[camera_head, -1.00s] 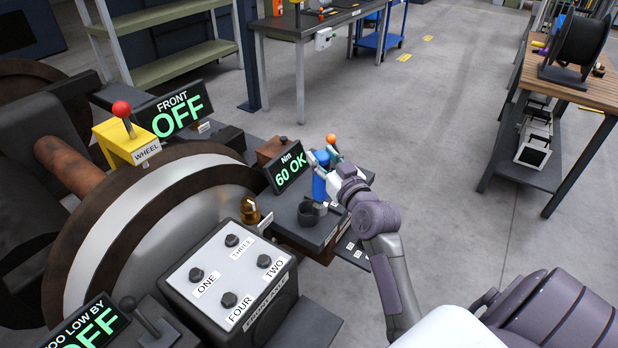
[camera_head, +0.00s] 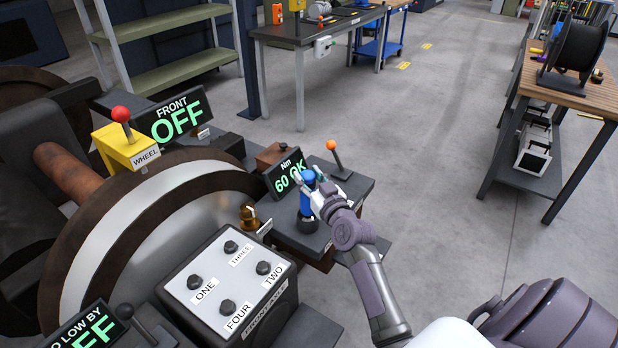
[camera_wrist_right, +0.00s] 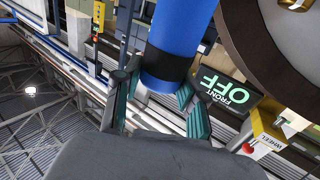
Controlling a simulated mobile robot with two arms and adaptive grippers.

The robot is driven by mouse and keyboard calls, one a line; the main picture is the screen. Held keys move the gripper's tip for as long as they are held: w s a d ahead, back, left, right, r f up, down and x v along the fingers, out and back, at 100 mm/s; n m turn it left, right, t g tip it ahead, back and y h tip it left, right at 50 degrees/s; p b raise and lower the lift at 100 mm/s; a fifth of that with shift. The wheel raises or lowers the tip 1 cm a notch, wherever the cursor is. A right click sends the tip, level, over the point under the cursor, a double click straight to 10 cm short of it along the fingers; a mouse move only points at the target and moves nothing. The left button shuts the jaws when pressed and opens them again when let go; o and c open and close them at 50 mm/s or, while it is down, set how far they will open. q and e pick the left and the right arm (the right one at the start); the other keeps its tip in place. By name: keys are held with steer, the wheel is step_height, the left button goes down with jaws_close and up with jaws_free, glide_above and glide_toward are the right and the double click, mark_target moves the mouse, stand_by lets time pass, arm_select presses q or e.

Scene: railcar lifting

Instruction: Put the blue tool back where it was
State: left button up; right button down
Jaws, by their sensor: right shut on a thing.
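The blue tool (camera_head: 306,204) stands upright at the black cup-shaped holder (camera_head: 307,224) on the dark bench. Its lower end meets the holder's opening; how deep it sits inside I cannot tell. My right gripper (camera_head: 309,180) is shut on the upper part of the blue tool. In the right wrist view the blue tool (camera_wrist_right: 177,45) runs up between the teal-padded fingers of my right gripper (camera_wrist_right: 160,95). My left gripper is not in view.
A "60 OK" Nm display (camera_head: 288,174) stands just left of the tool. An orange-knobbed lever (camera_head: 334,153) is behind it. A brass knob (camera_head: 250,217) and a four-button box (camera_head: 232,275) are nearer left.

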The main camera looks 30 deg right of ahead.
steer(key=c, duration=0.7)
jaws_free()
steer(key=shift+f, duration=0.1)
steer(key=shift+o, duration=0.2)
steer(key=shift+r, duration=0.25)
steer(key=s+a, duration=0.1)
steer(key=s, duration=1.1)
steer(key=shift+a+b, duration=0.3)
steer(key=shift+b, duration=0.05)
